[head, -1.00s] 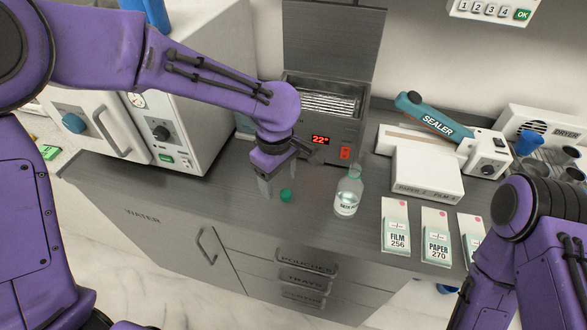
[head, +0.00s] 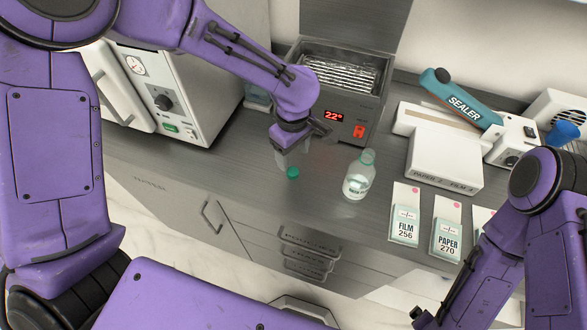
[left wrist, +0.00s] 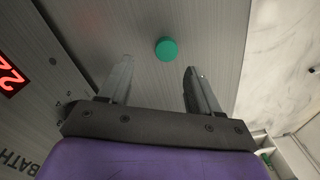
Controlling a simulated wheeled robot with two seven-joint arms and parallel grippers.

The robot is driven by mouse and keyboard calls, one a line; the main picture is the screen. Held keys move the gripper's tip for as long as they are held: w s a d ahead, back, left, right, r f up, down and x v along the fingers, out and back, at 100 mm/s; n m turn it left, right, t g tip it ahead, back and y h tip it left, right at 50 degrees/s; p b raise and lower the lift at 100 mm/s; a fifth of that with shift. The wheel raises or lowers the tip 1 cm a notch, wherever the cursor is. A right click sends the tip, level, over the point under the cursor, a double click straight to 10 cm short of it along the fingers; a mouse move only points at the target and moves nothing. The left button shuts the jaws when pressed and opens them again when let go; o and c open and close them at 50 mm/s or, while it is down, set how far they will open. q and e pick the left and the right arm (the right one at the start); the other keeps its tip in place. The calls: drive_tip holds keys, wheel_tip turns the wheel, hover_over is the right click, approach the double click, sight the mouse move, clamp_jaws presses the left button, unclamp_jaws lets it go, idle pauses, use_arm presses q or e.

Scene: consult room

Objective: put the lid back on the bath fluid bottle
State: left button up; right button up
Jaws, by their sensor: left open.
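The green lid (head: 293,173) lies on the grey counter near its front edge. In the left wrist view the lid (left wrist: 166,49) shows just beyond the fingertips, in line with the gap between them. My left gripper (head: 291,160) points down over the counter close to the lid, open and empty. Its two fingers also show apart in the left wrist view (left wrist: 158,67). The clear bath fluid bottle (head: 357,180) stands upright and uncapped to the right of the lid. Its label is too small to read.
A bath unit (head: 350,112) with a red 22° display and raised cover stands behind the gripper. A white cabinet (head: 183,80) stands left. A sealer (head: 462,105), a white box (head: 443,165) and FILM (head: 405,215) and PAPER (head: 447,228) packs are right of the bottle.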

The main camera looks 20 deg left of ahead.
sight(293, 171)
use_arm(q)
drive_tip(key=shift+s+r, duration=0.15)
drive_tip(key=shift+s, duration=0.3)
wheel_tip(293, 171, down, 4)
drive_tip(key=shift+f+p, duration=0.15)
drive_tip(key=shift+p, duration=0.6)
drive_tip(key=shift+f, duration=0.5)
use_arm(e)
drive_tip(key=shift+s+r, duration=0.25)
drive_tip(key=shift+r, duration=0.55)
use_arm(q)
drive_tip(key=c, duration=1.1)
